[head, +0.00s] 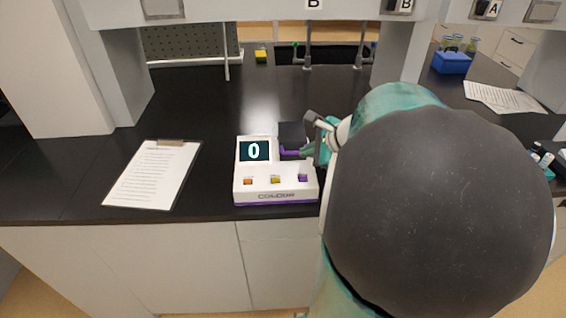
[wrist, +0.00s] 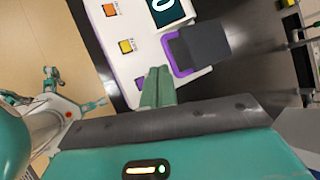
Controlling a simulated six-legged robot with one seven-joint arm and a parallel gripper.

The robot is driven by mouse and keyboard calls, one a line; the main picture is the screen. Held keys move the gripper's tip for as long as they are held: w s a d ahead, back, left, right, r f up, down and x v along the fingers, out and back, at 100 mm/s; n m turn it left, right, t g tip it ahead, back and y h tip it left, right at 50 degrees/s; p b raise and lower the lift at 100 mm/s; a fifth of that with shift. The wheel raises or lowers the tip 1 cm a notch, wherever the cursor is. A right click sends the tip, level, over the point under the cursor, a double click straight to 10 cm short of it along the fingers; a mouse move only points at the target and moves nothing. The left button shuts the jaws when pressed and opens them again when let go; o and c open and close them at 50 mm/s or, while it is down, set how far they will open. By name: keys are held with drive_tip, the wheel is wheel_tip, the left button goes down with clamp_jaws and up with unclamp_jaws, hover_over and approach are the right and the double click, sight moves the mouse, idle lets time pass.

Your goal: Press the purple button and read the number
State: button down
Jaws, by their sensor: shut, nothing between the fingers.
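A white device (head: 242,191) with a purple base edge stands near the counter's front edge. Its screen (head: 254,151) reads 0. Along its front are an orange button (head: 248,181), a yellow button (head: 275,180) and a purple button (head: 303,178). In the wrist view the purple button (wrist: 140,82) is partly hidden beside my gripper (wrist: 158,80). The orange button (wrist: 109,10) and yellow button (wrist: 126,46) also show there. My gripper is shut and empty, over the device's right side by the dark block (head: 292,134). I cannot tell whether it touches anything.
A clipboard with paper (head: 152,176) lies left of the device. Loose papers (head: 503,97) and a blue box (head: 452,62) with flasks are at the right. A yellow item (head: 261,56) and metal taps (head: 307,50) stand at the back. The counter behind the device is clear.

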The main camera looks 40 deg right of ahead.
sight(306, 181)
drive_tip(key=shift+f, duration=3.05)
drive_tip(key=shift+f, duration=0.4)
drive_tip(key=shift+d+f, duration=0.1)
drive_tip(key=shift+f, duration=0.25)
drive_tip(key=shift+r, duration=0.15)
idle(0.3)
drive_tip(key=shift+r, duration=0.65)
drive_tip(key=shift+r, duration=2.5)
